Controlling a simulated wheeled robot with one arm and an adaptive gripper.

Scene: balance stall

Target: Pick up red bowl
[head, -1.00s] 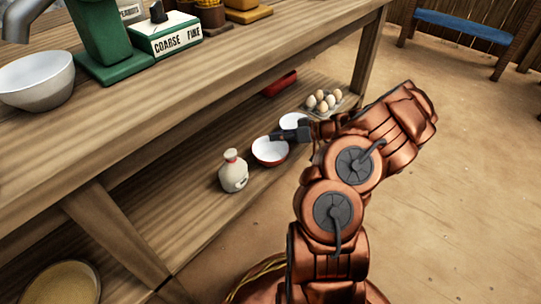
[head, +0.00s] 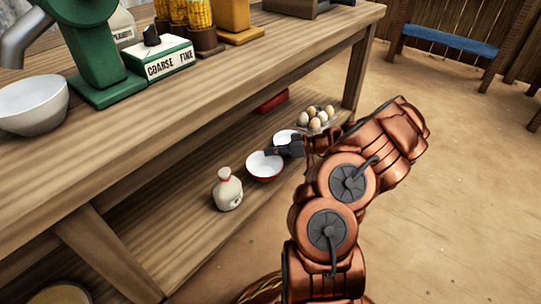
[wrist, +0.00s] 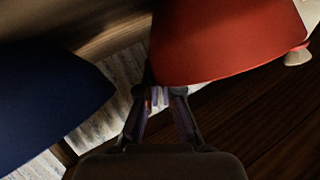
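The red bowl (head: 264,177), red outside and white inside, is upright on the low shelf in the head view. Its red outer wall (wrist: 225,45) fills the upper right of the wrist view. My gripper (head: 272,151) is at the bowl's far right rim. In the wrist view its fingertips (wrist: 162,92) are close together at the bowl's lower left edge. A narrow gap shows between the fingers. I cannot tell whether the bowl's wall is between them.
A blue bowl (wrist: 45,100) is close on the left in the wrist view. A bottle (head: 227,191) stands left of the red bowl, and a tray of eggs (head: 316,116) behind. The tabletop (head: 215,85) overhangs the shelf (head: 190,210).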

